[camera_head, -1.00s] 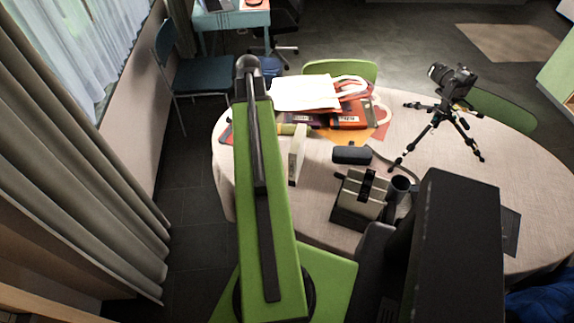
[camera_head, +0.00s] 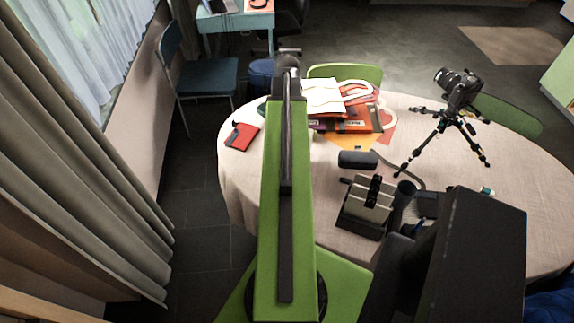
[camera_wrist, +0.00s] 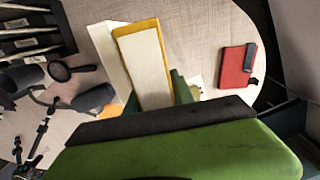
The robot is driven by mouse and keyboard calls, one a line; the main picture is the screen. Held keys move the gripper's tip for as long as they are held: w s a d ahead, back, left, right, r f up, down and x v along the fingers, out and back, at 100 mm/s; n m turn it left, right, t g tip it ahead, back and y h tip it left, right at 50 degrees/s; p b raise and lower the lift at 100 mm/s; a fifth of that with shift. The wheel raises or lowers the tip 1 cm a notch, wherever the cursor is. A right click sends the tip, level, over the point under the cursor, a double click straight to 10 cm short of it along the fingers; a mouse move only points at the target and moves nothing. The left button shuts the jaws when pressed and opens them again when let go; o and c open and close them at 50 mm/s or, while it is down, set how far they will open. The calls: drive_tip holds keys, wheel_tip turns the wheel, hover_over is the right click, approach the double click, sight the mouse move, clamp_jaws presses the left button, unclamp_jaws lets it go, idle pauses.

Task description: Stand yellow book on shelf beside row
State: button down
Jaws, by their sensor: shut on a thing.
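In the wrist view my gripper (camera_wrist: 158,98) is shut on the yellow book (camera_wrist: 166,38), a slab with pale pages and a yellow edge, its near end between the green fingers. A second pale slab (camera_wrist: 108,42) shows close to its left; I cannot tell what it is. A dark rack with a row of pale-edged items (camera_wrist: 30,28) is at top left, apart from the held book. In the head view the rack with its row (camera_head: 367,205) stands on the round table (camera_head: 480,220). There, my gripper and the yellow book are hidden behind my arm.
A red notebook (camera_head: 242,136) lies at the table's left. A dark case (camera_head: 357,159) and a dark cup (camera_head: 404,192) are near the rack. A camera on a tripod (camera_head: 452,105) stands at the right.

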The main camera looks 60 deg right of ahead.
wheel_tip(320, 180, down, 10)
drive_tip(key=b, duration=1)
drive_tip(key=shift+f, duration=0.15)
drive_tip(key=shift+r, duration=0.2)
drive_tip(key=shift+f, duration=0.1)
drive_tip(key=c, duration=1.5)
unclamp_jaws()
drive_tip(key=shift+f, duration=0.15)
drive_tip(key=shift+c, duration=0.2)
drive_tip(key=o, duration=0.5)
drive_tip(key=shift+c, duration=0.2)
drive_tip(key=shift+r, duration=0.2)
wheel_tip(320, 180, up, 12)
drive_tip(key=p, duration=1.2)
